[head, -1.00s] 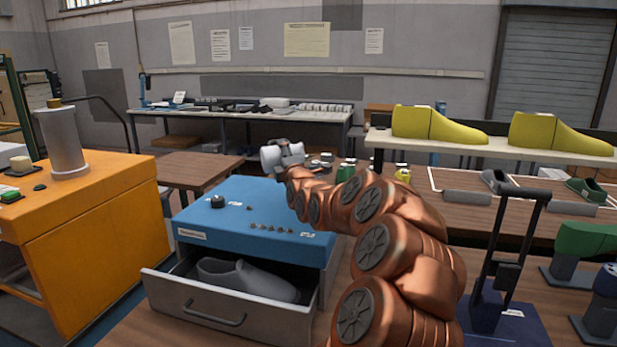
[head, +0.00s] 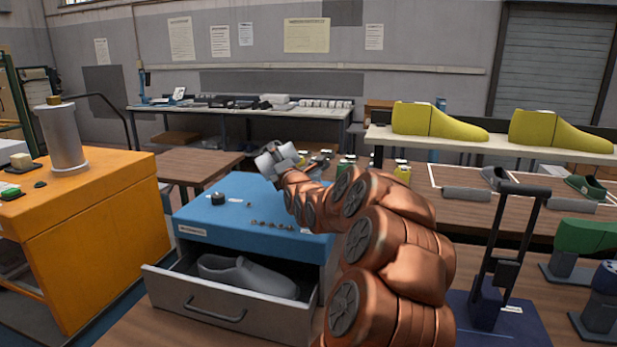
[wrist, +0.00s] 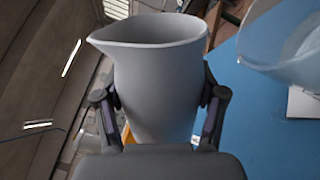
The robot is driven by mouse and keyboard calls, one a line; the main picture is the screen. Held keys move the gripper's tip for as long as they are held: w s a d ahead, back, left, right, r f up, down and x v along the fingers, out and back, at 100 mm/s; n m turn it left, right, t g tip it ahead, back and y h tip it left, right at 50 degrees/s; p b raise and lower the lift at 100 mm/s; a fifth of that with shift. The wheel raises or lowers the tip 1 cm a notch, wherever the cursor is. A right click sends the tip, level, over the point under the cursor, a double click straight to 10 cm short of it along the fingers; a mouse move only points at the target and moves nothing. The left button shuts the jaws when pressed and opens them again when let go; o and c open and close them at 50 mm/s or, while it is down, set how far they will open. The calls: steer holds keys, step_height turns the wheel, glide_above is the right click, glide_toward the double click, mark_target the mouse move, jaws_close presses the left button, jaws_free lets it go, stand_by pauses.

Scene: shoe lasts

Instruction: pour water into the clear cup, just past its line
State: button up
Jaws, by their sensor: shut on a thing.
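My gripper (wrist: 160,98) is shut on a grey jug (wrist: 155,75), one finger on each side of its body. The jug's spout points left in the wrist view, and no water shows inside it. In the head view the jug (head: 268,161) is small and tilted at the end of my arm, above the far part of the blue cabinet; my gripper (head: 284,157) partly covers it. A clear cup (wrist: 283,58) is cut off at the upper right of the wrist view, apart from the jug. Its line and any water in it cannot be made out. I cannot find the cup in the head view.
The blue cabinet (head: 240,238) has its drawer (head: 225,318) open with a grey shoe last (head: 247,276) inside. A black round piece (head: 218,198) and several small pieces lie on top. An orange cabinet (head: 100,215) stands left. Small jars (head: 402,172) stand behind my arm.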

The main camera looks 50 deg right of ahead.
steer(key=shift+d+r+n+b, duration=0.1)
steer(key=shift+n+b, duration=0.4)
steer(key=shift+b, duration=0.75)
steer(key=shift+r+n+b, duration=0.1)
steer(key=shift+n+b, duration=0.3)
steer(key=shift+b, duration=0.15)
steer(key=shift+r, duration=0.1)
steer(key=shift+r, duration=0.1)
steer(key=shift+n+y+b, duration=0.3)
steer(key=shift+n+b, duration=0.1)
steer(key=shift+b, duration=0.1)
